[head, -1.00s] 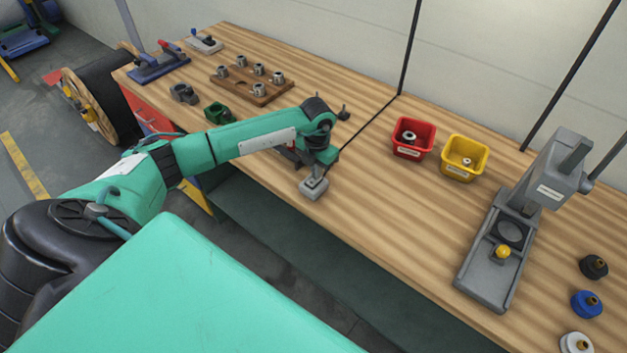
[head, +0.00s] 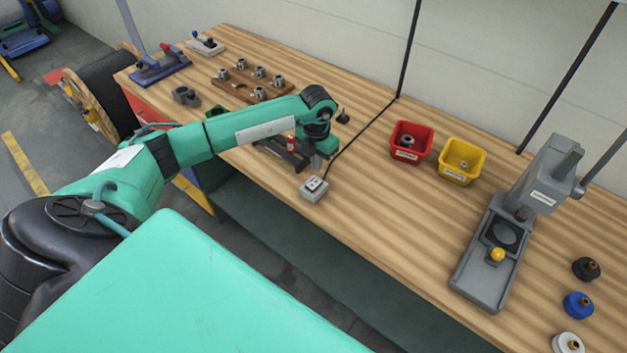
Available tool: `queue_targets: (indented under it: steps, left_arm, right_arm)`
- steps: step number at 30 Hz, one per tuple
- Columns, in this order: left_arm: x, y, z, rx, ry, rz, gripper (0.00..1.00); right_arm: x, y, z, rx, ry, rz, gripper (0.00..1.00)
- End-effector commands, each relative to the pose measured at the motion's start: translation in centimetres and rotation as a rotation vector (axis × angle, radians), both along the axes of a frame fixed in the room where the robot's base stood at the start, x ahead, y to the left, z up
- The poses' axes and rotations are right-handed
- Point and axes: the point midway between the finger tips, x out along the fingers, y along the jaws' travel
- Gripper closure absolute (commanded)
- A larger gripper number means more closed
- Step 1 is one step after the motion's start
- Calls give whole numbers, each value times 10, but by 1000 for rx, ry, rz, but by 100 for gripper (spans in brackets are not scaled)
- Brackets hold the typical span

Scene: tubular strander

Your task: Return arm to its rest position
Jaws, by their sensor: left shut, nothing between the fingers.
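My left arm comes in from the left, over the front edge of the wooden bench (head: 370,220). Its wrist is bent down beside a small grey box (head: 314,190) with a black cable. My right gripper is not in view.
A wooden holder (head: 236,93) with several metal parts, a grey block (head: 185,96) and a partly hidden green block (head: 216,110) lie near the forearm. Red (head: 411,142) and yellow (head: 462,160) bins and a grey press (head: 487,262) stand to the right.

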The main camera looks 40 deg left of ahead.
Motion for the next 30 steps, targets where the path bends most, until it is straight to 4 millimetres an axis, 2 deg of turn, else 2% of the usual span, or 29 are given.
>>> queue_targets:
  steps: [3,6,22,23,26,29,30]
  left_arm:
    - [0,0,12,0,-1,0,100]
    - [0,0,15,0,-1,0,100]
    - [0,-4,13,-11,-3,-4,100]
    - [-1,-8,12,-26,-6,-8,100]
    - [-3,-40,5,-131,-32,-37,100]
    - [-10,-99,0,-337,-84,-75,100]
    - [-14,-127,2,-438,-111,-83,100]
  right_arm:
    - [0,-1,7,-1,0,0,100]
    - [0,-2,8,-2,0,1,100]
    - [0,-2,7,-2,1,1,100]
    - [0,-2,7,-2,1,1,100]
    - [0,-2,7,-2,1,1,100]
    - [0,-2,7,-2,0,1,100]
    - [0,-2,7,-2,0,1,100]
